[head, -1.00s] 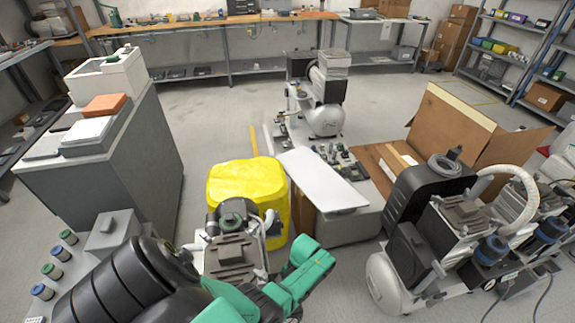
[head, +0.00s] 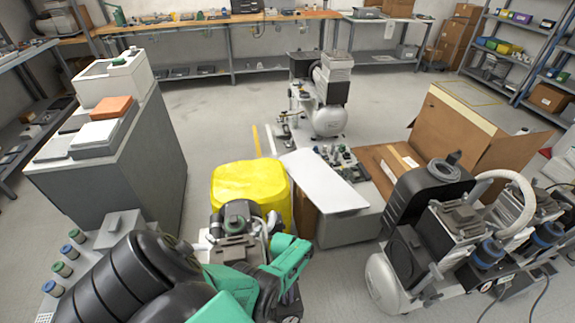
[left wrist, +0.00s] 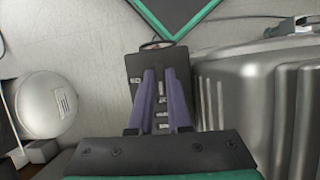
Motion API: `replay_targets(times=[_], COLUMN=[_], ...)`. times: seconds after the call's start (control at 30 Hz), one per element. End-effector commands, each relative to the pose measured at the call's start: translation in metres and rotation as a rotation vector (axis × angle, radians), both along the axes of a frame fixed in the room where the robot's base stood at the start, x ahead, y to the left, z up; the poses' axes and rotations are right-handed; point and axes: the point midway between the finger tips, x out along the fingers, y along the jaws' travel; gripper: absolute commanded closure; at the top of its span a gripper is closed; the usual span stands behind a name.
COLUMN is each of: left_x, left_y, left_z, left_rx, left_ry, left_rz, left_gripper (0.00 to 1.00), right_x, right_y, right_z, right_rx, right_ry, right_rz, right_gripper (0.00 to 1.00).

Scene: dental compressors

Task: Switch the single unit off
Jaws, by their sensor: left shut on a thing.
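A compressor (head: 236,246) with a dark top stands in front of me in the head view, partly hidden by my left arm. Another compressor (head: 328,95) with a pale tank stands farther back. My left gripper (left wrist: 160,72) has two purple fingers a small gap apart in the left wrist view. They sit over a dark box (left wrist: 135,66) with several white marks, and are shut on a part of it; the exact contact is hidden. The fingertips do not show clearly in the head view. My right gripper is not in view.
A larger compressor set (head: 440,240) with hoses stands at the right. A yellow covered thing (head: 240,180), a white board (head: 322,182) and an open carton (head: 465,140) lie beyond my left arm. A grey cabinet (head: 130,165) stands left.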

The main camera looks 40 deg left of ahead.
Motion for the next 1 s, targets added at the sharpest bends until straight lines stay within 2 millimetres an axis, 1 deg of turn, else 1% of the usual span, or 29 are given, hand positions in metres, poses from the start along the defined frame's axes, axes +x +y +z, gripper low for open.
replay_targets(times=[0.27,0.67,0.7,0.77,1.0], left_x=[0.0016,0.0017,0.0016,0.0016,0.0004], left_y=[0.0016,0.0019,0.0019,0.0018,0.001], left_z=[0.0009,0.0006,0.0006,0.0005,0.0002], left_rx=[0.003,0.004,0.004,0.004,0.002], left_ry=[-0.005,-0.005,-0.005,-0.005,-0.003], left_rz=[0.071,0.077,0.077,0.077,0.076], left_gripper=[1.0,1.0,0.76,0.54,0.54], right_x=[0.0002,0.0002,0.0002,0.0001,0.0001], right_y=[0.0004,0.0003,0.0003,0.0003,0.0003], right_z=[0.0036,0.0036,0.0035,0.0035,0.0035], right_rx=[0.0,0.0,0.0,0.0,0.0], right_ry=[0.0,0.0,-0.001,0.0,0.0], right_rz=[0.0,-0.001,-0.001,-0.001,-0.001], right_gripper=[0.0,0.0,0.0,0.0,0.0])
